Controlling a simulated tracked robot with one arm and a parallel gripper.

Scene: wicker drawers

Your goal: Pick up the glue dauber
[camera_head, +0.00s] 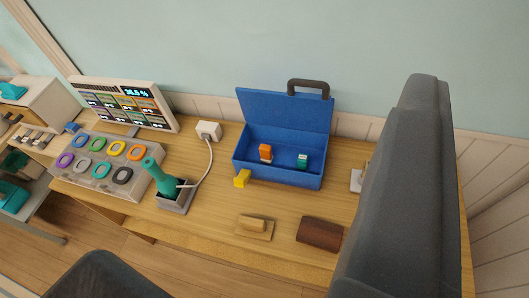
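I cannot tell for sure which object is the glue dauber. A teal handled tool (160,177) stands tilted in a grey holder (174,200) on the wooden desk, with a white cord beside it. In the open blue box (285,98) are a small orange piece (265,152) and a small teal piece (303,161). A yellow piece (242,178) is at the box's front left corner. My gripper (260,168) shows as two dark grey fingers, at right and bottom left, wide apart. Nothing is seen between them at close range. The right finger hides part of the desk.
A tan block (254,227) and a dark brown block (320,234) lie at the desk's front. A rack with coloured rings (104,166) and a display panel (125,102) stand at left. A white plug box (208,131) is by the wall. Small shelves are far left.

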